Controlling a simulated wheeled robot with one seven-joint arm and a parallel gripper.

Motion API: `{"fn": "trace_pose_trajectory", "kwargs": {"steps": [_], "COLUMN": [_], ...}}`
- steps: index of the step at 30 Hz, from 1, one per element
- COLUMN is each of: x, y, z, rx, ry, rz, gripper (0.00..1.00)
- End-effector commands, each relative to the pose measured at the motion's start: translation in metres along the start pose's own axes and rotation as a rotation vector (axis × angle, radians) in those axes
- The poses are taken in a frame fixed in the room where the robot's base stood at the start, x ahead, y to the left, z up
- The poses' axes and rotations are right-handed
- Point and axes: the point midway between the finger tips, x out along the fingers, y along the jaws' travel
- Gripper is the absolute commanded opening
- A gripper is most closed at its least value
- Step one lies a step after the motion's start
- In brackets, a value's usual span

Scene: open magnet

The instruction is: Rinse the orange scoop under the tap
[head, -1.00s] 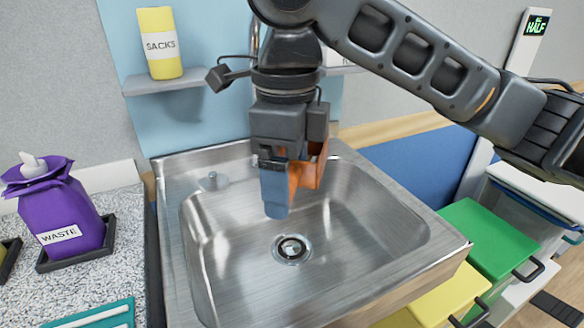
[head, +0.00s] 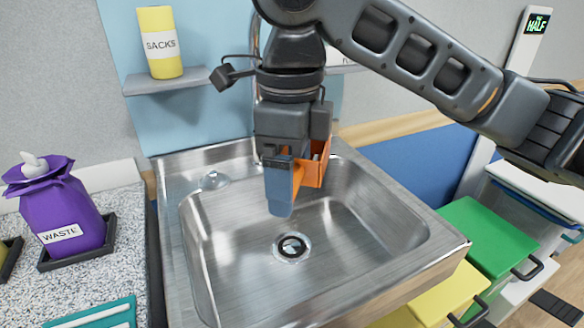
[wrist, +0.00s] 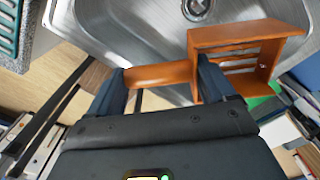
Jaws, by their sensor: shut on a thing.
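My gripper (wrist: 163,84) is shut on the handle of the orange scoop (wrist: 235,40) in the wrist view. The scoop's open box-shaped head sticks out to the right of the fingers there. In the head view my gripper (head: 282,205) points down over the back part of the steel sink (head: 340,262), and part of the orange scoop (head: 314,168) shows behind its fingers. The tap (head: 256,50) is mostly hidden behind my arm; a piece of its pipe shows. I cannot tell whether water is running onto the scoop.
A purple waste bag (head: 70,205) stands on a dark tray left of the sink. A yellow sacks roll (head: 158,45) stands on the wall shelf (head: 170,83). Green (head: 490,240) and yellow (head: 440,297) bins stand at the right. The basin around the drain (head: 291,247) is clear.

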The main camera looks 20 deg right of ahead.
Motion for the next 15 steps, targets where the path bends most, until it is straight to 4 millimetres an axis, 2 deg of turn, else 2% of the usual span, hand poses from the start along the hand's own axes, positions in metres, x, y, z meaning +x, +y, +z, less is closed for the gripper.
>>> {"fn": "trace_pose_trajectory", "kwargs": {"steps": [5,15], "x": [-0.001,-0.001], "y": [0.002,0.018], "z": [-0.002,-0.02], "rx": [0.0,0.0], "ry": [0.0,-0.001], "rz": [0.0,-0.001], "gripper": [0.52,0.52]}}
